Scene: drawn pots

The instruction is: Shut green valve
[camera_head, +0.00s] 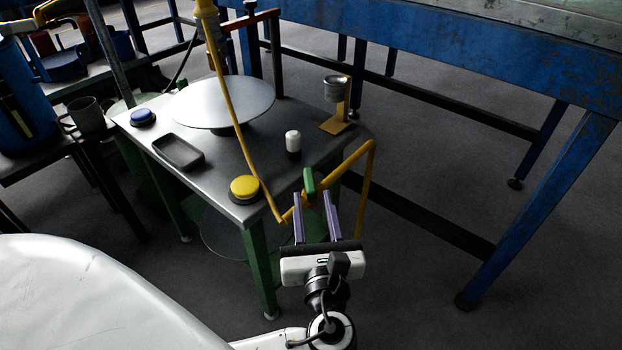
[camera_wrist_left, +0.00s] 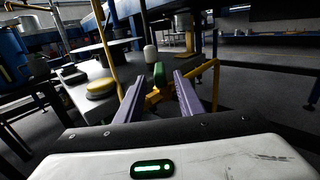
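The green valve handle (camera_head: 309,181) sits on a yellow pipe (camera_head: 363,165) at the near right corner of a metal-topped table. The handle stands upright. In the left wrist view the green handle (camera_wrist_left: 159,74) shows between the tips of two purple fingers. My left gripper (camera_head: 313,195) is open, with its fingers spread either side of the handle's line. I cannot tell whether the tips reach around the handle or stop just short of it. The open fingers also show in the left wrist view (camera_wrist_left: 158,80). My right gripper is not in view.
The table (camera_head: 215,170) holds a yellow button (camera_head: 244,188), a blue button (camera_head: 143,117), a shallow tray (camera_head: 178,152), a white cylinder (camera_head: 293,141) and a round grey disc (camera_head: 222,101). A thin yellow pipe (camera_head: 240,125) slants down beside the gripper. A blue bench (camera_head: 440,45) stands right.

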